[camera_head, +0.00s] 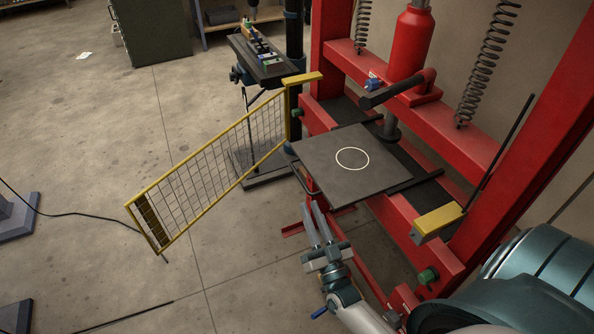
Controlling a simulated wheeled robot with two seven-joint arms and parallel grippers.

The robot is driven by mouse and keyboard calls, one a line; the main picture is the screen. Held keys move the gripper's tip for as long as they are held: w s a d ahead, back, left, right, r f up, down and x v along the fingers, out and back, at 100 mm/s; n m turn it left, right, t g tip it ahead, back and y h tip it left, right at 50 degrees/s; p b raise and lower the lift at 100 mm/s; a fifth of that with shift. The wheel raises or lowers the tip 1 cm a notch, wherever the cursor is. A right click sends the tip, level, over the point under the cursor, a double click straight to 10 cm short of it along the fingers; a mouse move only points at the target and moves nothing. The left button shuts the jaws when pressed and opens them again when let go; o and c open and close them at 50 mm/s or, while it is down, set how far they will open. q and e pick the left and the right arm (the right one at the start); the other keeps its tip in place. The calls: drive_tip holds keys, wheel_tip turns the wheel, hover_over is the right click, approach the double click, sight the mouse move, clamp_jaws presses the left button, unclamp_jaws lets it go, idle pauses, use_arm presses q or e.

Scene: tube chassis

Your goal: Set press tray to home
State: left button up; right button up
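The press tray (333,181) is a flat dark plate with a white ring on top. It sticks out from the red press frame (447,138) toward the front left, on dark rails. A thin dark handle bar (301,184) runs along its front left edge. My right gripper (311,204) is just below the near end of that bar. Its two fingers point up the picture with a narrow gap between them, and nothing shows in the gap. I cannot tell whether a finger touches the bar. My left gripper is not in view.
A yellow mesh guard gate (213,178) stands swung out left of the tray. The red ram cylinder (409,48) and a black-handled lever (396,90) are above and behind the tray. A yellow block (437,219) sits at the right. A drill press table (266,62) stands behind.

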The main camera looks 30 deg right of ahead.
sight(297, 172)
drive_tip(key=p+x, duration=0.3)
drive_tip(key=x, duration=0.9)
drive_tip(key=shift+w, duration=0.1)
drive_tip(key=shift+c, duration=0.6)
clamp_jaws()
idle(0.5)
